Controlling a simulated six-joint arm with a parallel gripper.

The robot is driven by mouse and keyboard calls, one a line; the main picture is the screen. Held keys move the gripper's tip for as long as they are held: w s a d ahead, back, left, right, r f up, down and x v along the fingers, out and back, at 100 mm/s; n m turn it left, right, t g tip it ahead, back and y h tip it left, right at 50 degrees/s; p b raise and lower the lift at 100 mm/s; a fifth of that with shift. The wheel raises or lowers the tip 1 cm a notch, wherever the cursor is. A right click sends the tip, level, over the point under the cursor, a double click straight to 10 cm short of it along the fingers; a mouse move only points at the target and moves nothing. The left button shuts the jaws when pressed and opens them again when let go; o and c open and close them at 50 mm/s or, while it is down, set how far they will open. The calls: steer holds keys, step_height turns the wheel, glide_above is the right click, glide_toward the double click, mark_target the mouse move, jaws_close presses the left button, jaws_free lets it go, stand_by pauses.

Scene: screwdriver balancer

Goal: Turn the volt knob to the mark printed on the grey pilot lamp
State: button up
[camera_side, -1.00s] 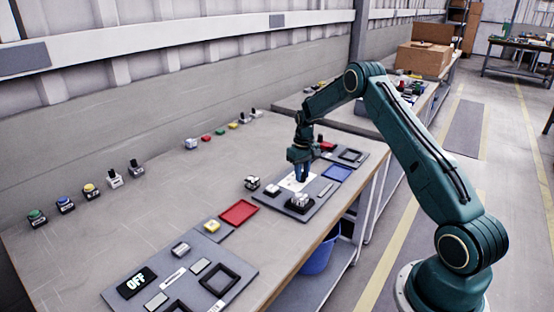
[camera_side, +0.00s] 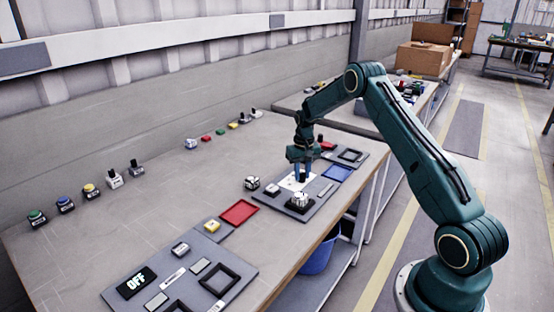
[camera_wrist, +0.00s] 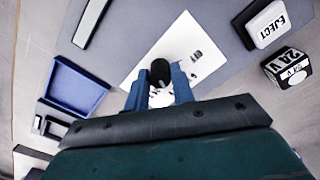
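The volt knob (camera_wrist: 160,72) is black and stands on a white dial plate (camera_wrist: 150,45) with small dark print beside it. My gripper (camera_wrist: 160,82) points down over it, with one blue finger on each side of the knob. The fingers look apart; narrow gaps seem to show between them and the knob, and it looks unheld. In the side view my gripper (camera_side: 302,168) is low over the panel. A small box lamp (camera_wrist: 288,68) with a pale round spot is printed what looks like "24 V". It also stands beside the panel in the side view (camera_side: 252,183).
An EJECT button (camera_wrist: 267,24) sits near the lamp. A blue tray (camera_wrist: 74,84) and a white block on a black base (camera_side: 299,201) are close by. A red tray (camera_side: 239,212) and OFF panel (camera_side: 180,278) lie nearer the camera. The bench left of the panel is largely clear.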

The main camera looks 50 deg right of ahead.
mark_target(302, 174)
steer(key=o, duration=0.4)
steer(key=shift+c, duration=0.2)
steer(key=shift+r, duration=0.15)
step_height(302, 174, up, 14)
steer(key=shift+f, duration=0.2)
steer(key=shift+a+r, duration=0.1)
stand_by(0.4)
